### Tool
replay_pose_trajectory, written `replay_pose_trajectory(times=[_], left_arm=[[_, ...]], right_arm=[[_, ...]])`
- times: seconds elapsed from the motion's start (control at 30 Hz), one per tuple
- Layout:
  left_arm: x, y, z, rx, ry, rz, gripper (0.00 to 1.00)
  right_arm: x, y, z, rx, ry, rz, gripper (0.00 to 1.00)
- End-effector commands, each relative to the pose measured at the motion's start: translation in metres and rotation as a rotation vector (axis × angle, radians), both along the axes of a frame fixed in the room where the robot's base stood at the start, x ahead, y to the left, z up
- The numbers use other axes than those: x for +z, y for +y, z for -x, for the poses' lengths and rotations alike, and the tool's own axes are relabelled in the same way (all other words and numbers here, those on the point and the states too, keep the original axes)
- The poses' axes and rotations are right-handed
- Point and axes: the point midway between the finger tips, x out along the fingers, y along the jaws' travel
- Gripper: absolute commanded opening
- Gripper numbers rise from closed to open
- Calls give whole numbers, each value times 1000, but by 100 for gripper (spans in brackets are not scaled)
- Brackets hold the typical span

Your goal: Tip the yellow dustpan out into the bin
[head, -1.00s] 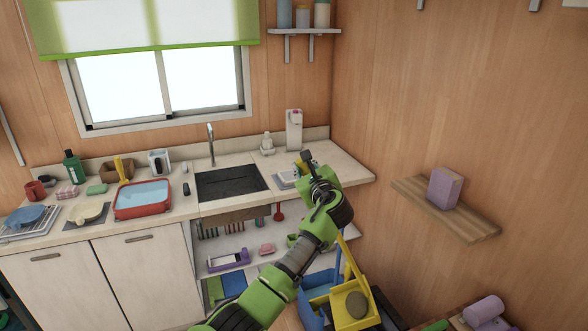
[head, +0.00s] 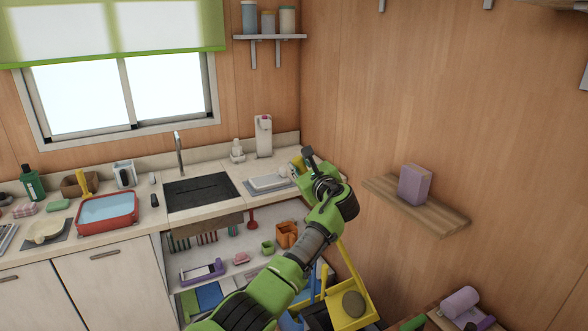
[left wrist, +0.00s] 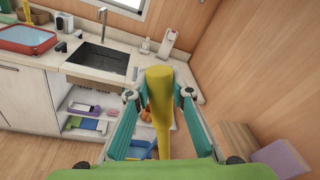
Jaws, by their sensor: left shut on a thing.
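The yellow dustpan (head: 352,322) hangs low at the lower middle of the head view. A round grey-olive lump (head: 353,304) lies in its pan. Its long handle (head: 352,266) rises up-left behind my arm. My left gripper (head: 303,161) is shut on the top of that handle, in front of the counter's right end. In the left wrist view, the yellow handle (left wrist: 160,100) stands between the two fingers; the pan is hidden there. A blue thing (head: 287,321), partly hidden, is left of the pan; I cannot tell if it is the bin. My right gripper is not in view.
The counter (head: 222,207) carries a sink (head: 200,190), a red basin (head: 106,211) and small items. Open shelves below hold an orange container (head: 287,235). A wall shelf (head: 418,205) with a purple box (head: 414,185) is at right. A low surface with a purple roll (head: 461,302) is lower right.

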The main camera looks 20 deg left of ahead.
Motion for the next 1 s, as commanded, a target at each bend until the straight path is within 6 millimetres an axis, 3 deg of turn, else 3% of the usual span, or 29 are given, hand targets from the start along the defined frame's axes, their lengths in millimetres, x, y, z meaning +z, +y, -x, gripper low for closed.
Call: replay_pose_trajectory(times=[0.17, 1.0], left_arm=[[3, -8, -5, 0, -8, 0, 0], [-20, 37, 25, 1, -55, 69, 0]], right_arm=[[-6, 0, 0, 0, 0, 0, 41], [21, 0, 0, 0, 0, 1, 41]])
